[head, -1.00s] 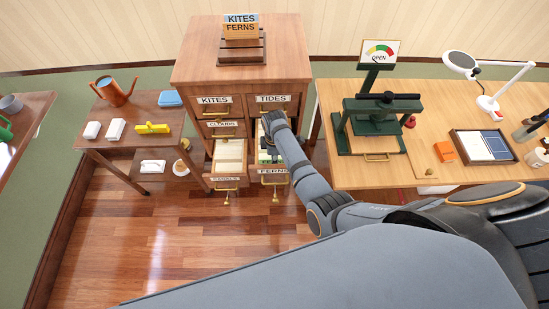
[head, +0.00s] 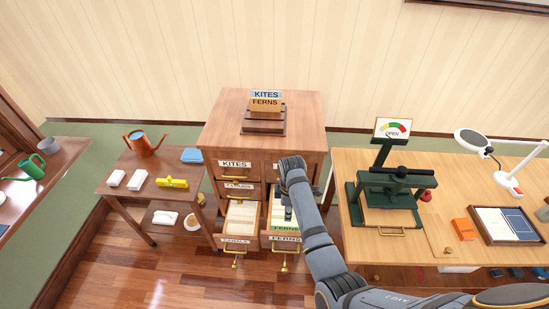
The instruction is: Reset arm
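My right arm comes in from the lower right and reaches over the wooden card cabinet (head: 220,131). My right gripper (head: 288,215) points down at the open lower right drawer labelled FERNS (head: 285,239). It is small and partly hidden by the arm, so I cannot tell whether its fingers are open or holding anything. The lower left drawer (head: 236,240) is also pulled out and holds pale cards. The arm covers part of the cabinet's upper right front. My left gripper is not in view.
A stand with KITES and FERNS cards (head: 266,102) sits on the cabinet. A workbench (head: 353,160) with a green press (head: 390,185) and a lamp (head: 500,165) is at right.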

